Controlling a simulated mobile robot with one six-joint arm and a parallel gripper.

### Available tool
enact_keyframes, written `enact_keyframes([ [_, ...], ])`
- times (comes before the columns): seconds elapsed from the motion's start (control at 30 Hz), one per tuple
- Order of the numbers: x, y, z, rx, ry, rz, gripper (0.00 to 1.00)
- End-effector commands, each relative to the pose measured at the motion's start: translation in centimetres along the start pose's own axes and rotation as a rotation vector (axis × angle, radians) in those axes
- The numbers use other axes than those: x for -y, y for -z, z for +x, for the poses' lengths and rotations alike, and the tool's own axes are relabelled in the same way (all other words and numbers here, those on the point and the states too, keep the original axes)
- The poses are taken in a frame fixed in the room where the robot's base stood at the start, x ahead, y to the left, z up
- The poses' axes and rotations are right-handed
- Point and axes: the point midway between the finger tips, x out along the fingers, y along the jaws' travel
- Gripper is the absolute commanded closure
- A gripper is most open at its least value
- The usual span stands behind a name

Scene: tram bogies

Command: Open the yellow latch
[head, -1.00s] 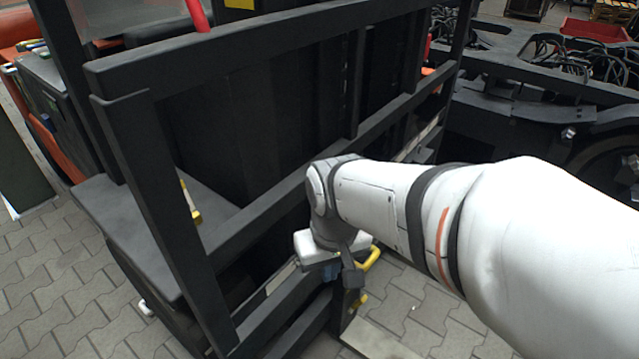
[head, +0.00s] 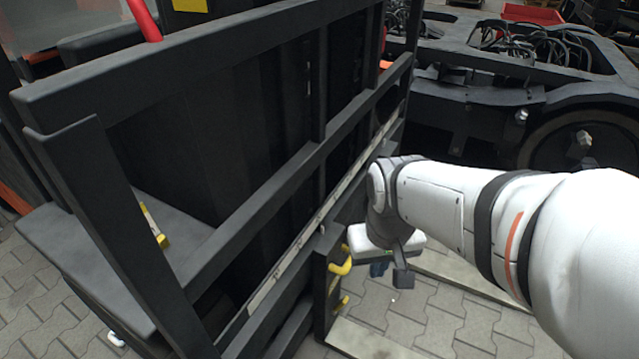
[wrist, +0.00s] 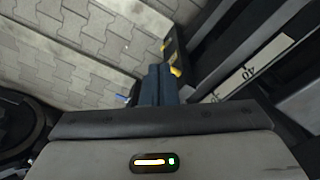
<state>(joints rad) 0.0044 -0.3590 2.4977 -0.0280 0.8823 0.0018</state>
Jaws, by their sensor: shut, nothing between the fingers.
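The yellow latch (head: 342,264) is a bent yellow handle on the side of a short black post, below the dark frame's ruled rail. A second, smaller yellow piece (head: 341,303) sits lower on the same post. My gripper (head: 379,269) is just right of the latch, mostly hidden under my wrist. In the wrist view, my gripper's blue fingers (wrist: 158,70) are together and empty. The yellow latch also shows there (wrist: 175,71), close to the right of the fingertips. I cannot tell whether they touch it.
The black frame (head: 225,140) fills the left and middle. A ruled rail (head: 300,240) runs along its lower side. A yellow-marked part (head: 160,240) lies on the dark ledge at left. A bogie (head: 520,100) stands behind at right. Paved floor (head: 440,325) is open at lower right.

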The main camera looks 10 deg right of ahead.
Motion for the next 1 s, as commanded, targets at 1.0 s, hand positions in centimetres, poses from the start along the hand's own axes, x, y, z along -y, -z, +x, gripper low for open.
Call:
enact_keyframes([
  [1.0, -7.3, 14.7, 36.8, -0.457, 0.204, -0.801, 1.0],
])
